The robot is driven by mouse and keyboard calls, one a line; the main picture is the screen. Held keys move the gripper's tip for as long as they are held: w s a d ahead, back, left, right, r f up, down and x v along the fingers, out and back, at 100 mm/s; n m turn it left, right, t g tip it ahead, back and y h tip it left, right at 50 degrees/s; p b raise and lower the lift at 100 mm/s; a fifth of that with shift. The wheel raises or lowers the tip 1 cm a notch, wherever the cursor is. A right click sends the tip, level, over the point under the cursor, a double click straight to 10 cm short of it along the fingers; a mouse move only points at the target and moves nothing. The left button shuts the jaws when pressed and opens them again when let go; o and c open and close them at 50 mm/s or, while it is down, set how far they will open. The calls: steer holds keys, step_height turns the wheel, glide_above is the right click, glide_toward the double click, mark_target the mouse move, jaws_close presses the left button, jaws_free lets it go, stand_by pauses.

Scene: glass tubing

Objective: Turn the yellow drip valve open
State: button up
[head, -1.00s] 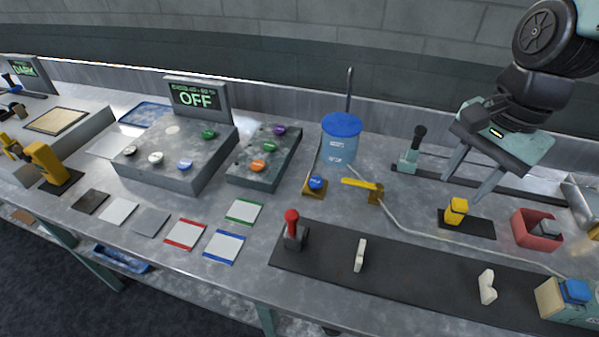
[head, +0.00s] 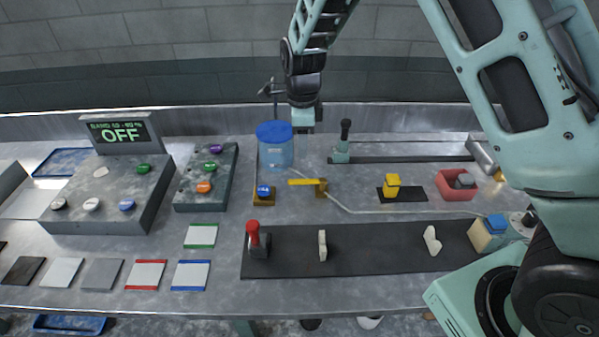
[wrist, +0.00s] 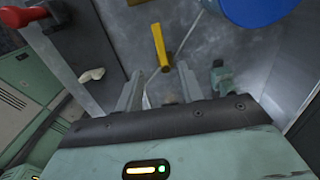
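The yellow drip valve (head: 307,184) is a flat yellow lever on a brownish block, on a pale tube running from the blue-lidded container (head: 275,150). Its lever points left in the head view. In the wrist view the valve (wrist: 161,47) lies beyond the fingertips, roughly centred between them, and the blue lid (wrist: 250,8) is at the upper right. My gripper (wrist: 160,88) is open and empty, its two fingers apart and not touching the valve. In the head view my gripper (head: 304,116) shows above and behind the valve; its fingertips are not clear.
A blue button (head: 264,191) sits just left of the valve. A red-knobbed lever (head: 254,236) and white pieces stand on a black strip in front. A black-handled slider (head: 344,140) is behind right. A yellow knob (head: 392,186) and red box (head: 455,186) are right.

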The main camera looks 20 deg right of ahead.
mark_target(302, 180)
step_height(302, 180, down, 11)
steer(key=shift+f+p, duration=0.1)
steer(key=shift+p, duration=1.05)
steer(key=shift+c, duration=0.4)
jaws_close()
